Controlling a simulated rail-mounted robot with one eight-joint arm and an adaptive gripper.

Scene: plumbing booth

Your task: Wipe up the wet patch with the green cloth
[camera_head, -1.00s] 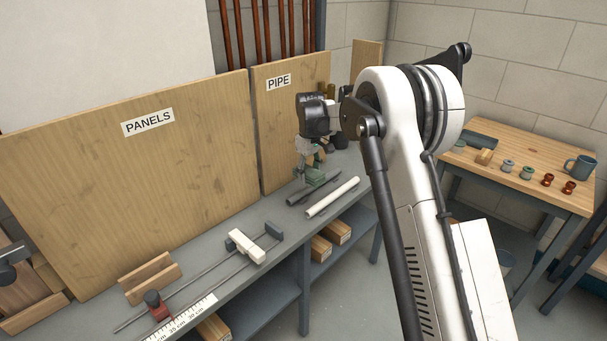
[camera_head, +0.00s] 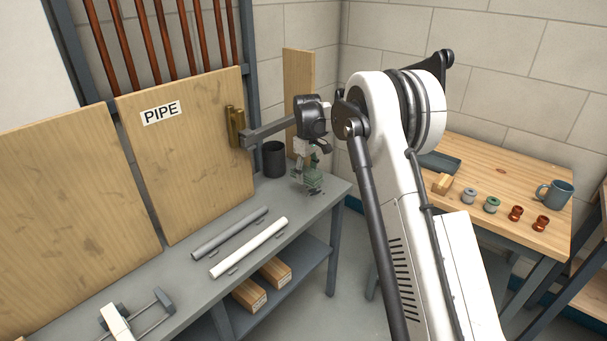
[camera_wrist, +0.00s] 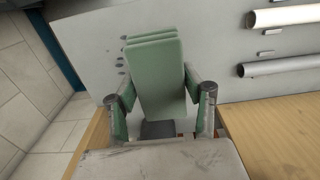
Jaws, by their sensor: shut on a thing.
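My gripper (camera_head: 311,165) is shut on the green cloth (camera_head: 315,184) over the right end of the grey bench. In the wrist view, the folded green cloth (camera_wrist: 156,75) stands out between the two fingers of my gripper (camera_wrist: 160,104). Several small dark spots, which look like part of the wet patch (camera_wrist: 122,70), show on the grey bench top just left of the cloth. The cloth may hide more of the patch. I cannot make out the patch in the head view, nor tell whether the cloth touches the bench.
A white pipe (camera_head: 249,248) and a grey pipe (camera_head: 230,233) lie on the bench (camera_head: 190,290). A black cup (camera_head: 274,159) stands near the back, beside the PIPE board (camera_head: 190,160). A wooden table (camera_head: 500,170) with fittings and a mug (camera_head: 555,194) stands to the right.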

